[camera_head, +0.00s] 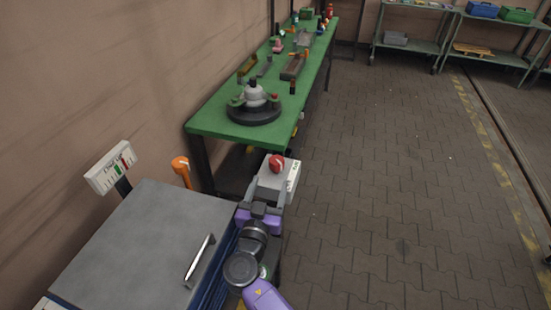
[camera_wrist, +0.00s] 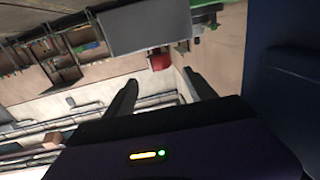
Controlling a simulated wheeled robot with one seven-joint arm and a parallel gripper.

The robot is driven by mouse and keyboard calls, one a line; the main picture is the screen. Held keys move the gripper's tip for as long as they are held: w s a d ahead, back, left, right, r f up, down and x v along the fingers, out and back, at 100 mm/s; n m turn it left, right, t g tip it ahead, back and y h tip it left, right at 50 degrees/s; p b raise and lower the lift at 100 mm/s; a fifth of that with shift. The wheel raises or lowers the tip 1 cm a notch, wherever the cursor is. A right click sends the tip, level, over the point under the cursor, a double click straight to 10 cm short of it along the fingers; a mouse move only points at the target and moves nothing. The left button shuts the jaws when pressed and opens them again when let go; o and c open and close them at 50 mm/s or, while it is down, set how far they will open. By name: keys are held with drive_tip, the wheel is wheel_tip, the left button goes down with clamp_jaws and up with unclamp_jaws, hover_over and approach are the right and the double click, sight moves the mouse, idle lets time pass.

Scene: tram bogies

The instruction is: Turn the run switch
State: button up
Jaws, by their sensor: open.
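The run switch appears to be a red knob (camera_head: 276,163) on top of a pale grey box (camera_head: 292,180) beside the green workbench. My gripper (camera_head: 267,188) is at the near side of this box, its fingers spread apart and pointing toward the red knob. In the wrist view, a red part (camera_wrist: 158,60) shows just beyond the open fingertips (camera_wrist: 160,76), roughly between them, and I see nothing held. The lower part of the box is partly hidden behind my gripper in the head view.
The green workbench (camera_head: 215,118) carries a dark round fixture (camera_head: 253,115) and several tools. A grey-topped cabinet (camera_head: 140,245) with a metal handle (camera_head: 200,262) stands at the left, near an orange-topped post (camera_head: 181,168). The paved floor (camera_head: 390,200) on the right is clear.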

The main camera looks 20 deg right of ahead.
sight(276, 167)
drive_tip(key=x, duration=1)
drive_tip(key=shift+w+d+p, duration=0.1)
drive_tip(key=shift+w+p, duration=0.05)
drive_tip(key=shift+p, duration=0.25)
drive_tip(key=shift+c, duration=0.2)
drive_tip(key=c, duration=1.3)
